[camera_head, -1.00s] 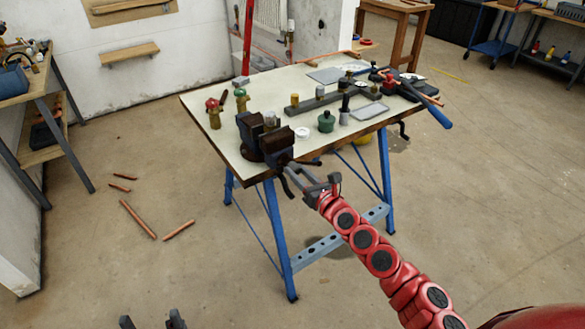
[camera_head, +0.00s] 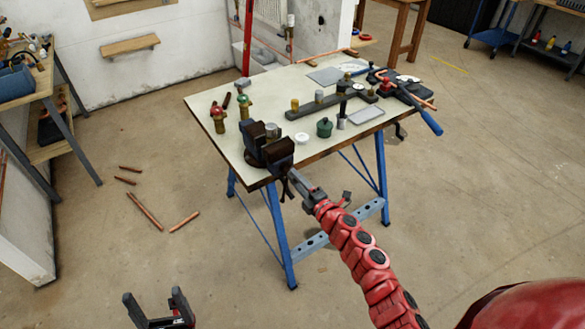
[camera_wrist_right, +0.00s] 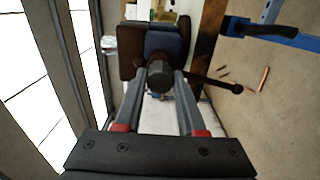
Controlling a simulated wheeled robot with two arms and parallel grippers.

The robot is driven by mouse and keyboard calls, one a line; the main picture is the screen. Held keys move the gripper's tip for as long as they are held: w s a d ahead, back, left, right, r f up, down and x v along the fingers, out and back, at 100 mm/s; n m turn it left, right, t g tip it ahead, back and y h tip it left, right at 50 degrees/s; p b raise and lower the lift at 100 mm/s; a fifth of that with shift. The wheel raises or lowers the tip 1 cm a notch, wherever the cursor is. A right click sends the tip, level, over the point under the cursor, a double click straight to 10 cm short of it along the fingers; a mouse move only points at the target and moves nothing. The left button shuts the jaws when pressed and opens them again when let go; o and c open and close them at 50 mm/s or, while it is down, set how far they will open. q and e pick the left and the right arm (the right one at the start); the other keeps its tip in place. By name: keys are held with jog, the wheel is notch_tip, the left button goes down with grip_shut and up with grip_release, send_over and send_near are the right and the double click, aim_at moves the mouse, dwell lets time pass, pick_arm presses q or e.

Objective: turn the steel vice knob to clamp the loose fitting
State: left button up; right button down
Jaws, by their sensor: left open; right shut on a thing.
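The dark vice (camera_head: 268,149) is mounted at the near left corner of the workbench. A grey metal fitting (camera_head: 271,129) shows at its jaws; whether it is gripped tight I cannot tell. My right gripper (camera_head: 291,180) reaches the vice's front from the lower right. In the right wrist view its fingers (camera_wrist_right: 160,86) are shut on the round grey steel vice knob (camera_wrist_right: 160,75), one finger on each side. A dark bar with a ball end (camera_wrist_right: 220,84) sticks out to the right behind the knob. My left gripper (camera_head: 157,309) is open and empty at the bottom edge, far from the bench.
Copper pipes (camera_head: 145,211) lie on the floor at left.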

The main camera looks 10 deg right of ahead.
jog(key=m+p, duration=0.4)
jog(key=m, duration=0.1)
jog(key=m+p, duration=0.4)
jog(key=m, duration=0.1)
jog(key=m+p, duration=0.4)
jog(key=m, duration=0.1)
jog(key=shift+s+d+f+m, duration=0.1)
jog(key=shift+s+f+m, duration=0.05)
jog(key=shift+f+m, duration=0.15)
jog(key=c, duration=0.8)
grip_release()
jog(key=shift+c, duration=0.2)
jog(key=shift+o, duration=0.8)
jog(key=shift+r, duration=0.2)
